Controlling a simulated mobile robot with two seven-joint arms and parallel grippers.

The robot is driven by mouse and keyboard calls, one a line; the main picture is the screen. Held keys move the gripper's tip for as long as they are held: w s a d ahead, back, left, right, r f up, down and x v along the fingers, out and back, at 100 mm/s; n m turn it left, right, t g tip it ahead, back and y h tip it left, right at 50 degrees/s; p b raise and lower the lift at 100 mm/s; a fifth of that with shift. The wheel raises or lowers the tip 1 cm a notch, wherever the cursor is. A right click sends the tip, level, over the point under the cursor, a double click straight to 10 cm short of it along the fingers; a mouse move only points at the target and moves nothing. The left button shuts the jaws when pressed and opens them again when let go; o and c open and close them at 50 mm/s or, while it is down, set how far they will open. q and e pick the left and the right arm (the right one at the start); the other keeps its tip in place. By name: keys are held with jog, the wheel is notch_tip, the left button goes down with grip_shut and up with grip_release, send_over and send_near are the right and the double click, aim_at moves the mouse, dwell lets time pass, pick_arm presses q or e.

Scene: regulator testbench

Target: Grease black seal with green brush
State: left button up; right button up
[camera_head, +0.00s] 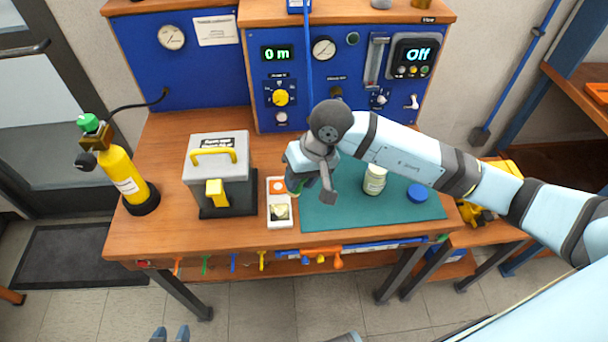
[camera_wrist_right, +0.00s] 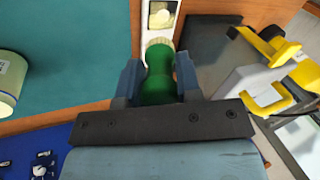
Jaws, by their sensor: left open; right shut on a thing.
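My right gripper (camera_head: 308,188) is shut on the green brush, over the left end of the teal mat (camera_head: 330,220). In the right wrist view the green brush (camera_wrist_right: 158,85) sits between the fingers of my right gripper (camera_wrist_right: 158,82), its pale bristle end toward the white tray (camera_wrist_right: 160,5). In the head view this tray (camera_head: 279,190) holds an orange piece (camera_head: 277,186) and a pale yellowish piece (camera_head: 281,211). I cannot make out the black seal. A pale jar (camera_head: 375,180) stands upright on the mat beside a blue lid (camera_head: 417,192). My left gripper (camera_head: 170,334) is open and empty at the bottom edge.
A grey box with a yellow handle (camera_head: 216,160) stands left of the tray. A yellow gas cylinder (camera_head: 125,175) stands at the bench's left end. The blue test panel (camera_head: 345,75) closes off the back. Several coloured tools hang under the front edge.

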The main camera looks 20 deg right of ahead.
aim_at(299, 191)
jog(key=shift+w+a+f, duration=0.15)
jog(key=shift+w+f, duration=0.1)
jog(key=shift+w, duration=0.05)
jog(key=shift+s+f, duration=0.1)
jog(key=shift+f, duration=0.55)
notch_tip(299, 191, down, 3)
jog(key=shift+r+b, duration=0.15)
jog(key=shift+b, duration=0.35)
jog(key=shift+f, duration=0.8)
jog(key=shift+f+b, duration=1.15)
jog(key=shift+b, duration=0.3)
